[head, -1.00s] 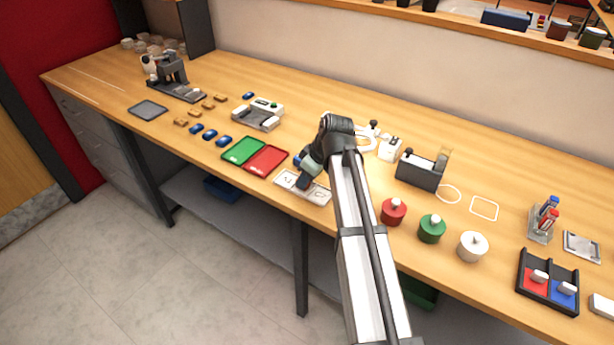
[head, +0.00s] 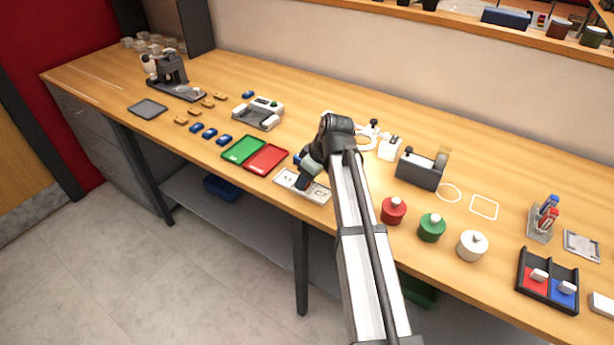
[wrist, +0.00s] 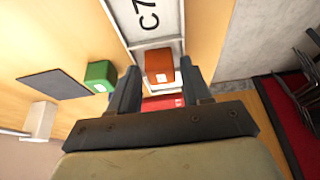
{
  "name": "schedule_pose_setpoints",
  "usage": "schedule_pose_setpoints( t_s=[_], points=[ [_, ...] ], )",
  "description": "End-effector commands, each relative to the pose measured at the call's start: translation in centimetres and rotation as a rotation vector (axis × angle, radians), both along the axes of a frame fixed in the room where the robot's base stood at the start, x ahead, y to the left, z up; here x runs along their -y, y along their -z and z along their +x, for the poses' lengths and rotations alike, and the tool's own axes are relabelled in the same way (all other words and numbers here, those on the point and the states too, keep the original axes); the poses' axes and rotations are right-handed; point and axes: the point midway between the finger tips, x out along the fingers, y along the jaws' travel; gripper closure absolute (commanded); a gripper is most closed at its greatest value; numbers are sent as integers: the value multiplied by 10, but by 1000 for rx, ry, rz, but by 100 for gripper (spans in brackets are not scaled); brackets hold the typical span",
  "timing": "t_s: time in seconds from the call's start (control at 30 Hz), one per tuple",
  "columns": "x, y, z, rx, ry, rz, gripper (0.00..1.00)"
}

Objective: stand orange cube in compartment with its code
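The orange cube (wrist: 159,66) sits at the white coded tray, between my fingertips in the wrist view. A small pale label on it is too small to read. The white tray (head: 316,202) has printed codes; "C7" (wrist: 148,14) reads in the compartment beyond a divider from the cube. The other code, at the tray's left in the head view, is unclear. My gripper (wrist: 160,82) is over the tray, its fingers spread either side of the cube with narrow gaps. In the head view my gripper (head: 308,172) hides the cube.
The bench's front edge is close. Red (head: 393,210) and green (head: 431,228) knobbed pots stand right.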

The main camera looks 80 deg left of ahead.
Motion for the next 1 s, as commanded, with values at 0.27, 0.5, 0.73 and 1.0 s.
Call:
schedule_pose_setpoints(
  t_s=[0.27,0.5,0.73,1.0],
  points=[
    [0,0,0,0,0,0,38],
    [2,-7,2,0,0,1,38],
    [11,-38,11,0,1,3,38],
    [24,-86,25,0,1,3,38]
  ],
)
